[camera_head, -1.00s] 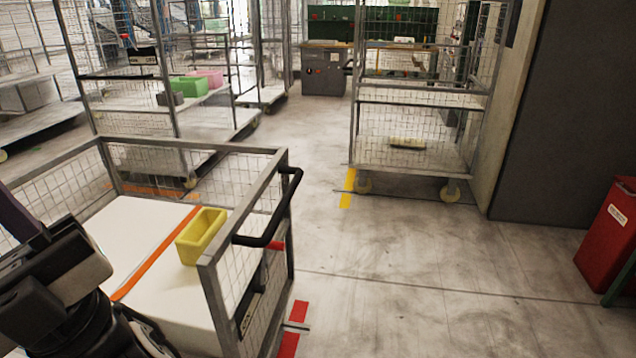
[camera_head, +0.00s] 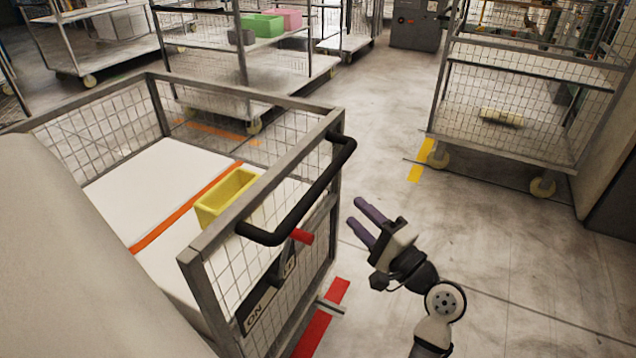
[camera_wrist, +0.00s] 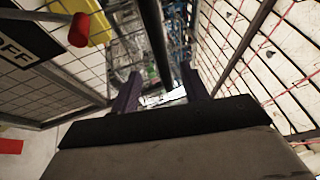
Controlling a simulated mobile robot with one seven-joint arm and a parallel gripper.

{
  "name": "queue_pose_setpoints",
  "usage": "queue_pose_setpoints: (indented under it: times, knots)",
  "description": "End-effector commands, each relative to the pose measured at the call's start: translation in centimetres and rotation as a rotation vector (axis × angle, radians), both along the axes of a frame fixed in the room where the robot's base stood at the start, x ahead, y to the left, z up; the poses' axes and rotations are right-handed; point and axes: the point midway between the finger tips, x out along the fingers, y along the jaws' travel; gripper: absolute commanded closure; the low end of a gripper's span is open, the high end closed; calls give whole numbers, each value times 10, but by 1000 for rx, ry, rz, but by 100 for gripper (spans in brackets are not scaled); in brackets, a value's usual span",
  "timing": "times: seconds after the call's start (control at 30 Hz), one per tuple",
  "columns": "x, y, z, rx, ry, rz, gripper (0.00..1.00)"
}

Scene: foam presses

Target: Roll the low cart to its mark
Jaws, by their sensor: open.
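The low cart (camera_head: 190,253) is a grey mesh-sided cart with a white load inside, an orange strap across it and a yellow bin (camera_head: 224,196) on top. Its black push handle (camera_head: 318,196) is on the right side. Below the handle are a red lever (camera_head: 301,236) and a dark plate (camera_head: 256,316) reading ON. In the wrist view the plate's OFF end (camera_wrist: 22,42) shows beside the red lever. My gripper (camera_head: 354,212) is open and empty, right of the handle and apart from it. In the wrist view the handle (camera_wrist: 155,45) appears between the fingers.
Red tape (camera_head: 320,320) lies on the floor by the cart's near right corner. An orange floor stripe (camera_head: 217,132) lies behind the cart, and a yellow one (camera_head: 421,160) beside a tall mesh cart (camera_head: 510,135). Another cart (camera_head: 205,95) stands behind. Floor between is clear.

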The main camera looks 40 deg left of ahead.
Motion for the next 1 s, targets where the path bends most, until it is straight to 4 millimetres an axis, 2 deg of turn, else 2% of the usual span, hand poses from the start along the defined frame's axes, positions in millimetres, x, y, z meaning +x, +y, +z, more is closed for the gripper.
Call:
queue_pose_setpoints:
  times: [0.07, 0.17, 0.5, 0.7, 0.8, 1.0]
  knots:
    - [-1, 0, -3, 2, 23, 18, 55]
    - [0, 9, -1, 3, 28, 24, 55]
    - [10, 77, 14, 3, 24, 25, 55]
    - [16, 111, 19, 2, 24, 21, 55]
    - [19, 122, 21, 4, 23, 19, 55]
    - [20, 130, 21, 2, 22, 18, 55]
